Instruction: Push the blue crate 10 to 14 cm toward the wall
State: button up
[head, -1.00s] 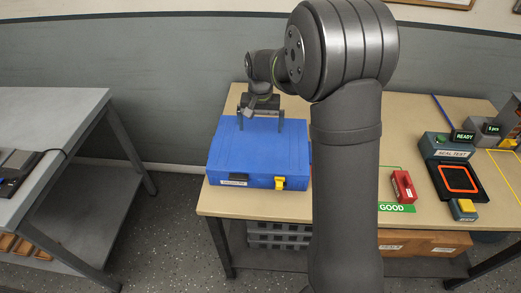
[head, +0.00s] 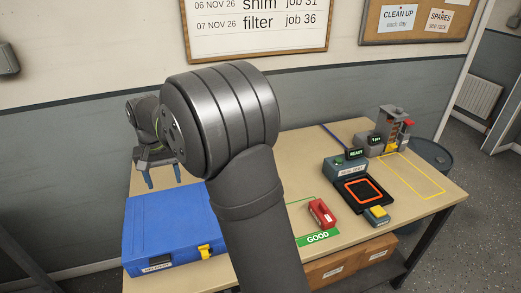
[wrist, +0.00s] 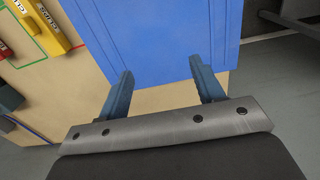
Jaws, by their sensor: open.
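The blue crate (head: 170,222) is a flat, closed box with a yellow latch and a label on its front. It lies on the left part of the wooden table (head: 270,150), with bare table between it and the wall (head: 60,140). My gripper (head: 163,184) is open and empty, fingers pointing down near the crate's wall-side edge. In the wrist view the crate (wrist: 150,30) fills the top middle, and the tips of my gripper (wrist: 161,65) overlap its edge. I cannot tell whether they touch it.
Right of my arm are a red block (head: 321,212) by a green GOOD label (head: 318,238), a test unit (head: 345,168) and a yellow-outlined area (head: 413,176). In the wrist view a yellow labelled box (wrist: 40,28) stands left of the crate.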

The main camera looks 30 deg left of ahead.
jog(key=c, duration=0.4)
jog(key=shift+s+d, duration=0.15)
jog(key=shift+s, duration=0.05)
jog(key=c, duration=0.3)
jog(key=s+d, duration=0.1)
jog(key=s+d+f, duration=0.1)
jog(key=s, duration=0.1)
jog(key=shift+s+d, duration=0.25)
jog(key=shift+s, duration=0.05)
grip_shut()
send_over(186, 258)
jog(key=s+d, duration=0.3)
jog(key=s, duration=0.2)
notch_tip(186, 258, down, 4)
notch_tip(186, 258, down, 10)
jog(key=shift+f, duration=0.15)
jog(key=shift+w+a, duration=0.9)
jog(key=shift+a, duration=0.05)
jog(key=shift+w+a, duration=0.55)
